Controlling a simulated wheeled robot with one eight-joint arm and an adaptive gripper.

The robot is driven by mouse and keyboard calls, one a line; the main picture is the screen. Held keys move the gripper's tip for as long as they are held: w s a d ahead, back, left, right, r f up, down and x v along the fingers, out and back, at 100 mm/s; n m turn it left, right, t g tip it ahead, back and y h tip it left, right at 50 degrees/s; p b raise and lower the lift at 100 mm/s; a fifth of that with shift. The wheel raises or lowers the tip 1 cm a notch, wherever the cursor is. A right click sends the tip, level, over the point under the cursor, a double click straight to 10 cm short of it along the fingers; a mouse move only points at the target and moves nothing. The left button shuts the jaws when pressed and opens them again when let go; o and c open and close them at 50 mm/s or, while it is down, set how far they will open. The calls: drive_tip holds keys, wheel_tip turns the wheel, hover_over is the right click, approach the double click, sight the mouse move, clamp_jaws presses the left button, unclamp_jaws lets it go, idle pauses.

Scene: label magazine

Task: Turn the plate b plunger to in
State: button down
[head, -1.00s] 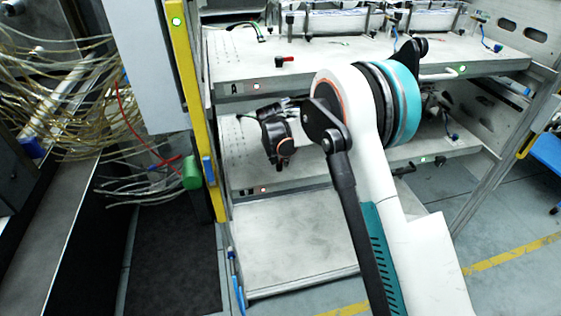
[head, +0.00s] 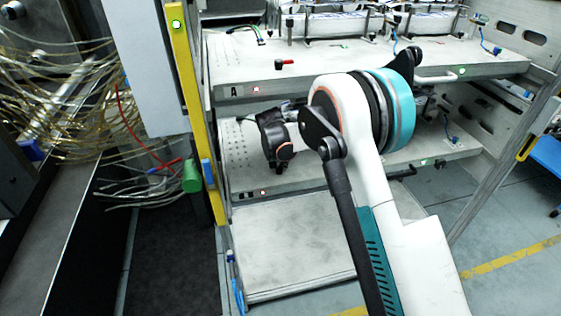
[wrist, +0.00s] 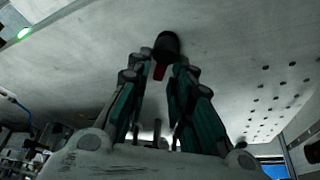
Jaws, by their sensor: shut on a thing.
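Plate B (head: 310,177) is the lower shelf, with a red lamp at its front left and a green lamp at its front right. My arm covers much of it in the head view. The plate b plunger (wrist: 167,43) shows in the wrist view as a black knob with a red part pointing down between the fingers. My gripper (wrist: 163,66) is shut on it, one fingertip on each side. In the head view the dark wrist end of my arm is over the left half of plate B, and the plunger is hidden there.
Plate A (head: 340,72) is close above, with its own red and black plunger (head: 286,64) near the front edge. A yellow post (head: 190,100) and loose wires (head: 70,100) stand to the left. A bare sloping panel (head: 290,240) lies below plate B.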

drive_tip(key=m, duration=0.1)
drive_tip(key=m+h, duration=0.1)
drive_tip(key=m, duration=0.2)
drive_tip(key=shift+s+d+g+h, duration=0.15)
drive_tip(key=shift+d+g+h, duration=0.1)
drive_tip(key=shift+g+h, duration=0.05)
drive_tip(key=shift+s+d+m+g+h+p, duration=0.1)
drive_tip(key=shift+m+g+h+p, duration=0.15)
drive_tip(key=shift+m, duration=0.8)
drive_tip(key=shift+s+d+m+g+h+p, duration=0.15)
drive_tip(key=shift+m+g+h, duration=0.15)
drive_tip(key=shift+m, duration=0.75)
drive_tip(key=c, duration=1.7)
unclamp_jaws()
